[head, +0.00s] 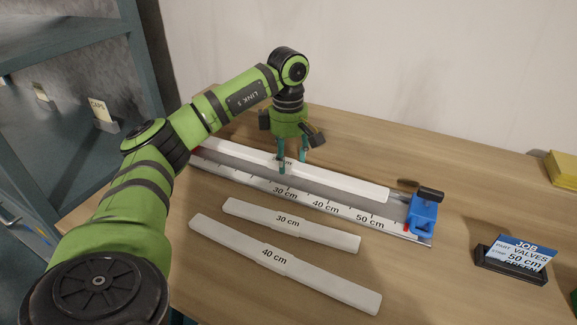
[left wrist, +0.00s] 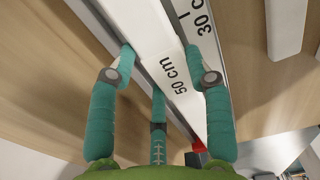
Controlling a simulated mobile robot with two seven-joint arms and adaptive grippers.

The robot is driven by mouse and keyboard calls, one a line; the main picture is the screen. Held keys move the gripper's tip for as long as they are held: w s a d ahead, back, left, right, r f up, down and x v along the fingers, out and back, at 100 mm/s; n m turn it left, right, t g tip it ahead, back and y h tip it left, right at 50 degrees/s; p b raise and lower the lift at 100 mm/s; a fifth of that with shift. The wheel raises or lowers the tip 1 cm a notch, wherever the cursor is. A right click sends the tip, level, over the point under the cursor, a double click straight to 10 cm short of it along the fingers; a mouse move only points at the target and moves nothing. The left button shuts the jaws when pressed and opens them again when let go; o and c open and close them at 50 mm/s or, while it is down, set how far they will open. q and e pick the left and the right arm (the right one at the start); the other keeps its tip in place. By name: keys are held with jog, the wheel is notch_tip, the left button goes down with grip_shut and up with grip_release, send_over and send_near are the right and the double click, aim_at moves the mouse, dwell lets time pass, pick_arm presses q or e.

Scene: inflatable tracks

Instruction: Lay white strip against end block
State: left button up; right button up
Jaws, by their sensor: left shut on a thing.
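The long white strip (head: 345,182) lies along the measuring track (head: 335,213), at its back side. In the left wrist view it reads "50 cm" (left wrist: 176,74). My left gripper (head: 292,164) points down and is shut on the strip around its middle; its fingers also show in the left wrist view (left wrist: 159,55). I cannot tell whether the strip rests fully on the track. A red end block (head: 197,152) shows at the track's left end, partly behind my arm, and in the left wrist view (left wrist: 195,159). Contact between strip and red block is hidden.
A blue stop (head: 423,212) with a black handle stands at the track's right end, with a gap to the strip. White strips marked 30 cm (head: 290,223) and 40 cm (head: 285,262) lie in front. A job card (head: 518,255) stands at right. A shelf (head: 70,75) is at left.

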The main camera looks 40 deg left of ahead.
aim_at(288, 160)
pick_arm(q)
notch_tip(288, 160, down, 3)
jog(key=shift+f, duration=0.1)
jog(key=shift+f, duration=0.15)
jog(key=o, duration=1.2)
